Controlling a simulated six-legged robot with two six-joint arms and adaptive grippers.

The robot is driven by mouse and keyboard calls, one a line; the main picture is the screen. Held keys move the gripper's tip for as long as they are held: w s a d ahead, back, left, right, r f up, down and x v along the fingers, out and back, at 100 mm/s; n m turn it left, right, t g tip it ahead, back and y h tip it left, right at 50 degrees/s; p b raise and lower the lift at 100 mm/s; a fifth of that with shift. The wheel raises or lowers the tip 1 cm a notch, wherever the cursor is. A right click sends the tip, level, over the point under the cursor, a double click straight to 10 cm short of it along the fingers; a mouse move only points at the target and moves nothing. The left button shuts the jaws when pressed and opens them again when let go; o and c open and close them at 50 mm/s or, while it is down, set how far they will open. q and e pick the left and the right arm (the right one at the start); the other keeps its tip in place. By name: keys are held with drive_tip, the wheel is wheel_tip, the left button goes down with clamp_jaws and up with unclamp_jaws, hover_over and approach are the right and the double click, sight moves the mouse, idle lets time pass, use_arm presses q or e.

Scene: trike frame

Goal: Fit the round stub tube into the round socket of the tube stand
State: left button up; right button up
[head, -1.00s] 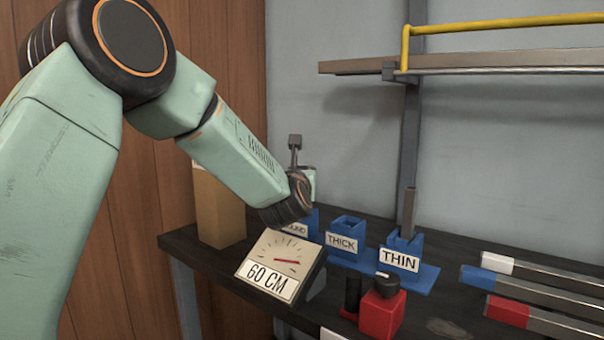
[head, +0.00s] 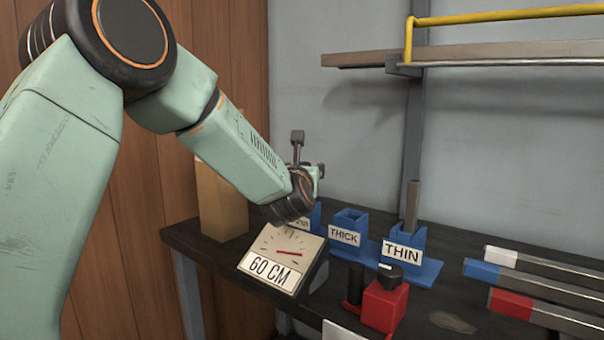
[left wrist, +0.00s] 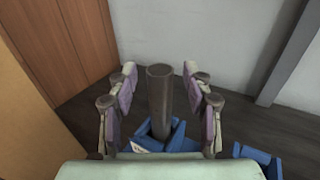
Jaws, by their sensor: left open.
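The round stub tube (left wrist: 160,100) is a dark grey hollow cylinder in the left wrist view. It stands roughly upright, its lower end down between the blue walls of the round socket (left wrist: 177,138); how deep it sits I cannot tell. My left gripper (left wrist: 160,84) is open, one finger on each side of the tube, with gaps showing. In the head view the left hand (head: 315,172) is above the left end of the blue tube stand (head: 427,272) and hides the tube and most of the round socket. My right gripper is out of view.
The THICK socket (head: 344,236) is empty; a thin bar (head: 412,205) stands in the THIN socket (head: 402,252). A 60 CM dial (head: 278,262) and a red block with a black knob (head: 384,304) stand in front. Colour-ended bars (head: 535,293) lie right. A cardboard box (head: 222,205) stands left.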

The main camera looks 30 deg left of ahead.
use_arm(q)
drive_tip(key=v, duration=1.1)
drive_tip(key=shift+s, duration=0.25)
drive_tip(key=shift+d, duration=0.2)
